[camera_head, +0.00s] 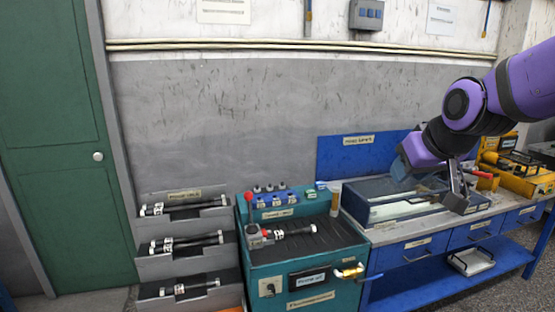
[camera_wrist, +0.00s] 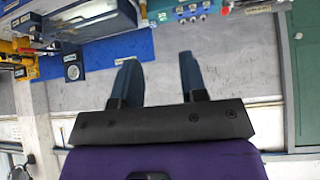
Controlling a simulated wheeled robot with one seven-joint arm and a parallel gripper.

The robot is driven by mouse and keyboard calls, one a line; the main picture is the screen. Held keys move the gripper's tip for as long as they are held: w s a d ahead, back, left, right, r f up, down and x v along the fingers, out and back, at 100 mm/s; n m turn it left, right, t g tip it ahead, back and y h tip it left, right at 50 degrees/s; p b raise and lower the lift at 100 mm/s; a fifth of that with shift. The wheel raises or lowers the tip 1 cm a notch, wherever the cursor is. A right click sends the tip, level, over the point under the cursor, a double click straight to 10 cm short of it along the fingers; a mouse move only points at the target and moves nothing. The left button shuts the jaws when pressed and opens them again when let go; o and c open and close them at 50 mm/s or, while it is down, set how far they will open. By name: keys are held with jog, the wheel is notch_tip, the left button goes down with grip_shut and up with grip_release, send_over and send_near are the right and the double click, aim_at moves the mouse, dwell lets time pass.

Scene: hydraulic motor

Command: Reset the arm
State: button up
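My purple arm (camera_head: 470,105) reaches in from the right in the head view, over the blue workbench. My gripper (camera_wrist: 158,75) shows in the wrist view with its two dark blue fingers well apart. Only the grey wall shows between them, so it is open and empty. In the head view, the gripper end hangs above the glass-sided tray (camera_head: 385,190) and partly hides it.
A teal test bench (camera_head: 290,265) holds a black cylinder with a grey end (camera_head: 290,231). A grey rack (camera_head: 187,222) of cylinders stands left of it, near a green door (camera_head: 55,130). Yellow equipment (camera_head: 530,180) lies at the far right. The wall area left of my arm is clear.

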jog(key=s+d+m+g, duration=0.1)
jog(key=s+d, duration=0.1)
jog(key=s, duration=0.7)
jog(key=s+d+m+g+h, duration=0.1)
jog(key=s+d, duration=0.2)
jog(key=s, duration=0.7)
jog(key=shift+s+r, duration=0.15)
jog(key=shift+r, duration=0.3)
jog(key=shift+d, duration=0.1)
